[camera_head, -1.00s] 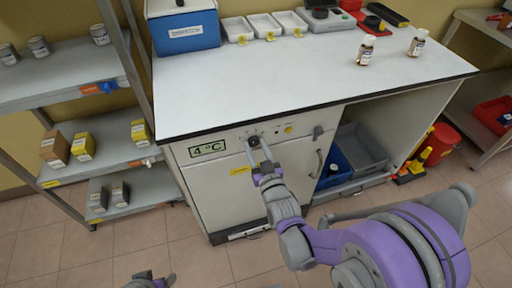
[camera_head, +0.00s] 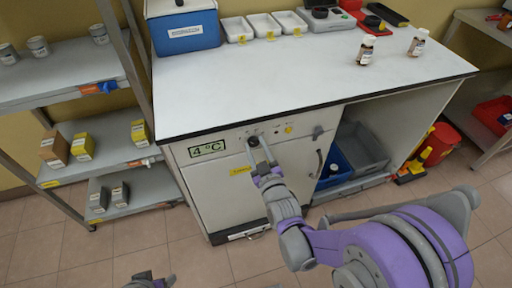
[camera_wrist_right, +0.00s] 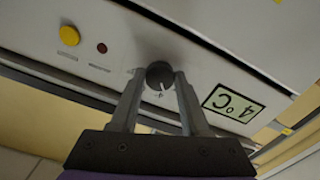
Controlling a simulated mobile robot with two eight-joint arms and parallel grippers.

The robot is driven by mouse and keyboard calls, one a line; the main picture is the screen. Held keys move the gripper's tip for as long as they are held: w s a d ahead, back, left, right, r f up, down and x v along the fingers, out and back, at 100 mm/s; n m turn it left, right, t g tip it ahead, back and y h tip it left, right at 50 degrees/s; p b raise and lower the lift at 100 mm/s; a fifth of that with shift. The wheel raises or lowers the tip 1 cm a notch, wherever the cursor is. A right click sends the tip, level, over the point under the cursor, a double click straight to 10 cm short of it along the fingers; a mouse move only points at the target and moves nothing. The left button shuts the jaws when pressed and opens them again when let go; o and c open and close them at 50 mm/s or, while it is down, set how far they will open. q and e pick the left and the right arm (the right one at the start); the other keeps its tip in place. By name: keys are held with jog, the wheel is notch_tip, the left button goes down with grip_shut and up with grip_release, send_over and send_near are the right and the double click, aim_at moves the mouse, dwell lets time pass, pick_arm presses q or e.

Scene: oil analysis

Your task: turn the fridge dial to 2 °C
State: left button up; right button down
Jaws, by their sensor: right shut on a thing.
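The fridge (camera_head: 212,189) is a white cabinet under the worktop. Its green display (camera_head: 207,149) reads 4 °C, and the display (camera_wrist_right: 233,104) appears upside down in the right wrist view. The dark round dial (camera_wrist_right: 159,75) with a white pointer mark sits between the fingertips of my right gripper (camera_wrist_right: 161,82), which is shut on it. In the head view, my right gripper (camera_head: 260,146) reaches the panel and mostly hides the dial. My left gripper (camera_head: 150,281) is only partly seen at the bottom edge, and its jaws cannot be made out.
A yellow button (camera_wrist_right: 69,35) and a small red light (camera_wrist_right: 101,48) are beside the dial. Two bottles (camera_head: 366,50) stand on the worktop (camera_head: 300,75). A blue box (camera_head: 187,32) stands at its back left. Shelves (camera_head: 112,150) flank the left side.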

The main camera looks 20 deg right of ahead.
jog(key=n, duration=0.4)
jog(key=shift+n, duration=0.4)
dwell(0.4)
jog(key=shift+c, duration=2)
grip_release()
jog(key=s, duration=1.1)
jog(key=shift+d, duration=0.2)
